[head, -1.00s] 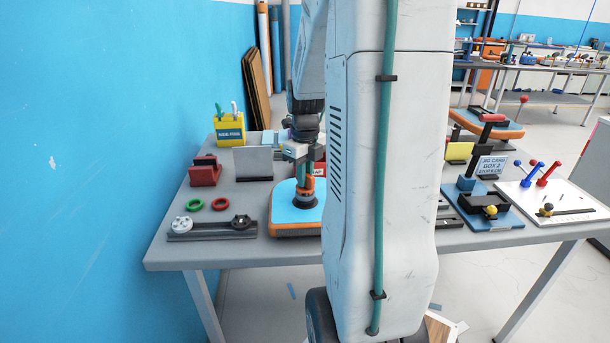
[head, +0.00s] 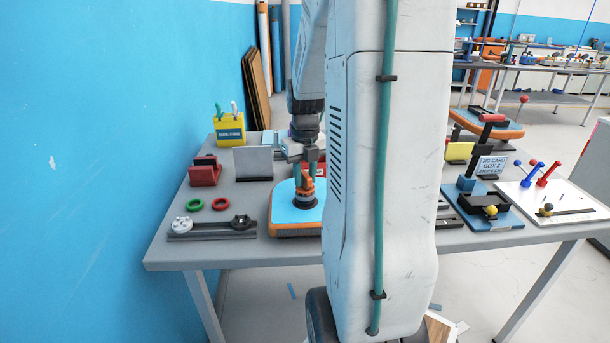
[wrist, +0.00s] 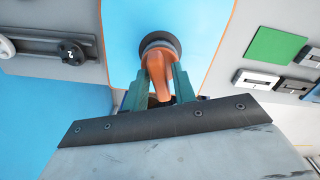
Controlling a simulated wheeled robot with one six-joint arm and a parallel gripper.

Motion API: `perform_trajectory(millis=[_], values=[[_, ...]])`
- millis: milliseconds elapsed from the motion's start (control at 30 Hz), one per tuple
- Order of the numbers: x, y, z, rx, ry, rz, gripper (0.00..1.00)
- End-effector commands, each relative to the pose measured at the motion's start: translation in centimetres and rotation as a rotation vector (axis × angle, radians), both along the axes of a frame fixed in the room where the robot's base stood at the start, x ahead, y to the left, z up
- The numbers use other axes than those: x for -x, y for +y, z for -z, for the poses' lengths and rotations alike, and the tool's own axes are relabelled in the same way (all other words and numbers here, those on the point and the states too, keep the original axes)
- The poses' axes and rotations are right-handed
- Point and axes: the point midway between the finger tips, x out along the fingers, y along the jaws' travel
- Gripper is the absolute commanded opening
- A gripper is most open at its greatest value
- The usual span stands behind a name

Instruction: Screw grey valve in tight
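The blue inflatable board (head: 284,211) with an orange edge lies on the grey table. A dark grey round valve (head: 304,201) sits upright on it; in the wrist view its dark ring (wrist: 160,42) shows on the blue surface. An orange tool (head: 307,186) stands on this valve and covers its middle. My gripper (head: 303,173) points down over the board. In the wrist view, the teal fingers of my gripper (wrist: 160,83) are on either side of the orange tool (wrist: 156,68) and appear closed on it. The valve's seating depth cannot be seen.
A dark rack (head: 212,235) holding a white round part (head: 181,224) and a black one (head: 241,221) lies left of the board. Green (head: 195,205) and red (head: 220,204) rings lie behind it. A grey upright plate (head: 253,163) stands behind the board's left side.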

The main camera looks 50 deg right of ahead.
Motion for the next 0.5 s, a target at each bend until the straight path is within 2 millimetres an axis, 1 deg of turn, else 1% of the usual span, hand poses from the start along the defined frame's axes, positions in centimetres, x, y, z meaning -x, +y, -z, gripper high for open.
perform_trajectory(millis=[333, 500], values=[[0.0, 0.0, -0.2, 0.0, -0.001, -0.002, 0.39], [-0.1, -0.1, -1.7, 0.002, -0.002, -0.002, 0.39]])
